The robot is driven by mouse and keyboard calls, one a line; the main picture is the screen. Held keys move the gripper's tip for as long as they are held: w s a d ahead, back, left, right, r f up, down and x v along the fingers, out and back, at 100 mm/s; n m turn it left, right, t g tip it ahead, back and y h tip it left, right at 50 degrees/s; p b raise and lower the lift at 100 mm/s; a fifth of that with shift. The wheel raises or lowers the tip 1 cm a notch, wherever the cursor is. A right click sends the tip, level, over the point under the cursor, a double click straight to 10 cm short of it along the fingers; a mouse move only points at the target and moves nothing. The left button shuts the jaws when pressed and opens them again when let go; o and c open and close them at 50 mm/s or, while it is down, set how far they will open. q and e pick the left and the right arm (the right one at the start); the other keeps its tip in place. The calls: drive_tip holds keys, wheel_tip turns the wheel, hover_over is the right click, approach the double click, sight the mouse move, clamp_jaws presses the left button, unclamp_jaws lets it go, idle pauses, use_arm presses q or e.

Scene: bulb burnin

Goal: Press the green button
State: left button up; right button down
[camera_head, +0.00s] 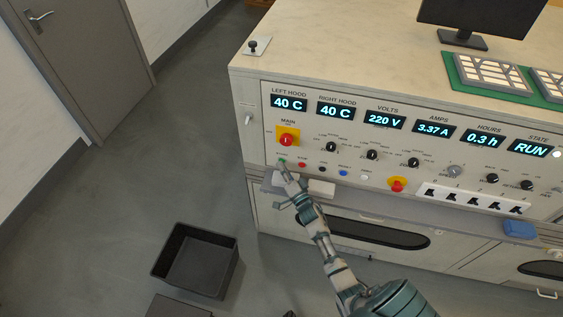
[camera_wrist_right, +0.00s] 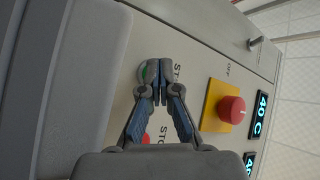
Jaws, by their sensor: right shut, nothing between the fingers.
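The green button (camera_head: 281,161) is at the left end of the lower row on the machine's front panel, under the red main switch. In the right wrist view the green button (camera_wrist_right: 144,71) shows partly, beside and behind my fingertips. My right gripper (camera_head: 286,170) is shut and empty, its tips right at the button. In the right wrist view the gripper (camera_wrist_right: 158,78) covers part of the button; I cannot tell if the tips touch it. My left gripper is not in view.
The red main switch (camera_head: 287,140) on its yellow plate sits just above. A red button (camera_head: 302,165) lies close to the right. A ledge (camera_head: 318,187) juts out below the panel. A black bin (camera_head: 197,262) stands on the floor. The state display (camera_head: 530,147) reads RUN.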

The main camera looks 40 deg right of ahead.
idle(0.3)
drive_tip(key=shift+s+a+r+p, duration=0.2)
drive_tip(key=shift+s+a+p, duration=0.15)
drive_tip(key=shift+a+p, duration=0.3)
drive_tip(key=shift+a+f, duration=0.1)
drive_tip(key=shift+a, duration=0.05)
drive_tip(key=shift+s+a, duration=0.4)
drive_tip(key=shift+a, duration=0.05)
drive_tip(key=shift+s+a+p, duration=0.85)
drive_tip(key=shift+a, duration=0.1)
drive_tip(key=shift+s+a, duration=0.4)
drive_tip(key=shift+a, duration=0.1)
